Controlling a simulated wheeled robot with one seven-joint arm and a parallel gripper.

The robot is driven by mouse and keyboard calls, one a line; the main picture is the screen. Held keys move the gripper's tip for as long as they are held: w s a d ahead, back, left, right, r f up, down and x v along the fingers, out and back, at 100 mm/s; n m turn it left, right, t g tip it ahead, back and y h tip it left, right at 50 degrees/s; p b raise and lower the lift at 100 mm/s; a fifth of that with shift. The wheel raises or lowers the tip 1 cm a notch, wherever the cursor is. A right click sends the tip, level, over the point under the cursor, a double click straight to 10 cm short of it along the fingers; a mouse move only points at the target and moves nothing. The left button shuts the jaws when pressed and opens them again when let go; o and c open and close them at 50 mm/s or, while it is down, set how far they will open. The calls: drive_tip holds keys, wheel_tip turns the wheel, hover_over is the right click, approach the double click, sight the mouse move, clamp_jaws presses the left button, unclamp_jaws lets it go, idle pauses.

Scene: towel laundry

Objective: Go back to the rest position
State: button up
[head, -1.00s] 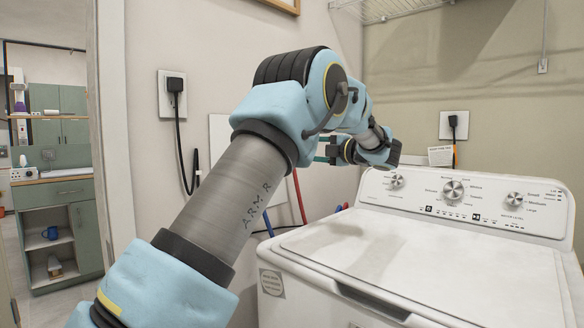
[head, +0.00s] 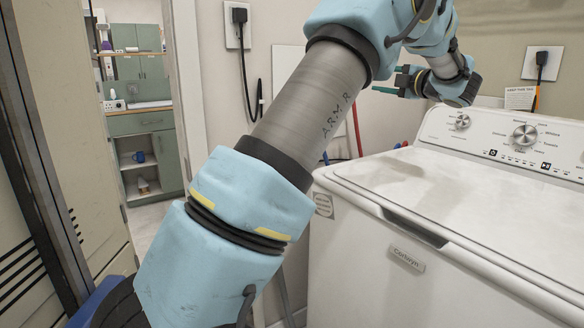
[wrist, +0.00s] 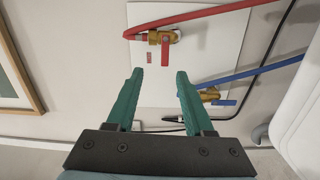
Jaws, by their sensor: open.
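My gripper (wrist: 158,80) shows in the wrist view with its two green fingers spread apart and nothing between them. In the head view my gripper (head: 384,80) is at the upper right, near the wall and above the back left of the washing machine (head: 400,180). My blue and grey arm reaches up across the middle of the head view to it. The washing machine's lid is shut.
A white wall plate with a red hose (wrist: 215,14) and a blue hose (wrist: 260,70) lies ahead of the gripper. A doorway at left opens on a green cabinet (head: 155,122). A plugged-in outlet (head: 238,28) is on the wall.

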drive_tip(key=w+a+f+m+t+h+p, duration=0.1)
drive_tip(key=w+a+m+h+p, duration=0.1)
drive_tip(key=w+a+m+h, duration=0.6)
drive_tip(key=s+a+f+m+g+h+p, duration=0.1)
drive_tip(key=s+a+f+m+g+h, duration=0.3)
drive_tip(key=s+f+m, duration=0.45)
drive_tip(key=s+a+f+m+g+y+p, duration=0.1)
drive_tip(key=s+a+f+m+g, duration=0.1)
drive_tip(key=s+a, duration=0.4)
drive_tip(key=s+a+f+m+g+y+p, duration=0.1)
drive_tip(key=s+a+f+m+g, duration=0.2)
drive_tip(key=s, duration=1.1)
drive_tip(key=s+a+f+m+g+y, duration=0.1)
drive_tip(key=s+a+f+m+g, duration=0.1)
drive_tip(key=s+a+f+g, duration=0.4)
drive_tip(key=s+a+f, duration=0.3)
drive_tip(key=s+a, duration=0.1)
drive_tip(key=shift+s+a+f+p, duration=0.25)
drive_tip(key=shift+s+p, duration=0.05)
drive_tip(key=shift+p, duration=0.1)
